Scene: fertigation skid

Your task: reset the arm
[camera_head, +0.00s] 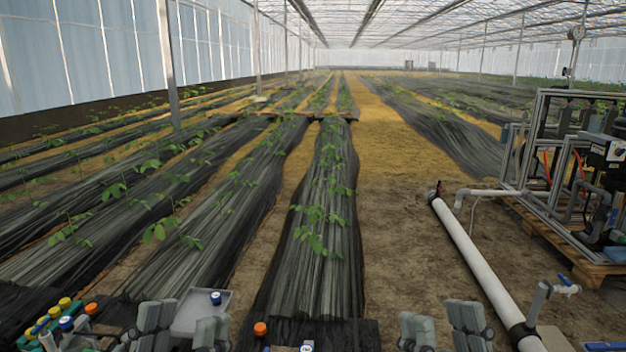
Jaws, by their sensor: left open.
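My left gripper (183,330) is at the bottom edge, left of centre. Its two grey fingers stand apart, with nothing seen held between them. My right gripper (442,330) is at the bottom edge, right of centre. Its fingers are also spread, with bare ground showing between them. Both grippers point up and forward; their lower parts and most of both arms are cut off by the frame's edge.
A pale tray (187,325) with a blue-capped item (216,298) shows behind the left gripper. Several coloured caps (66,303) are at lower left; an orange cap (260,328) is nearby. A white pipe (480,266) and the skid frame (540,130) on a pallet (562,245) are right.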

